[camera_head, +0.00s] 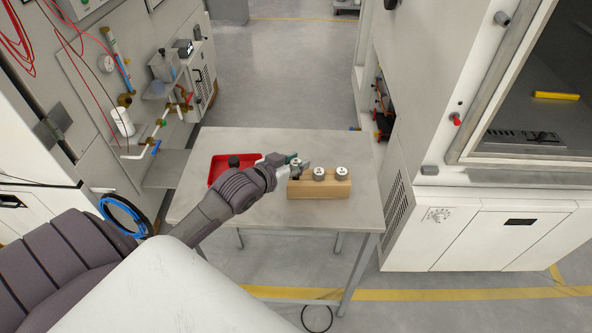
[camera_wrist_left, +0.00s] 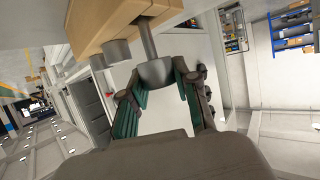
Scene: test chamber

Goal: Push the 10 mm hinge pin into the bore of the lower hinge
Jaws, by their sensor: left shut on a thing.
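A grey metal pin (camera_wrist_left: 149,42) with a wide round head (camera_wrist_left: 156,73) is between the green-padded fingers of my left gripper (camera_wrist_left: 158,88), which is shut on it. Its shaft reaches up to the wooden block (camera_wrist_left: 85,28) in the left wrist view; I cannot tell whether the tip is still in the block. In the head view my left gripper (camera_head: 291,163) is at the left end of the wooden block (camera_head: 318,189). Two other round-headed pins (camera_head: 319,174) (camera_head: 342,173) stand in the block. My right gripper is out of view. A grey hinge-like bracket (camera_head: 52,122) is on the left cabinet.
The block stands on a grey table (camera_head: 345,214). A red tray (camera_head: 217,168) with a dark knob-like object lies behind my left arm. Cabinets stand on both sides, with pipes and hoses at left. The table front is clear.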

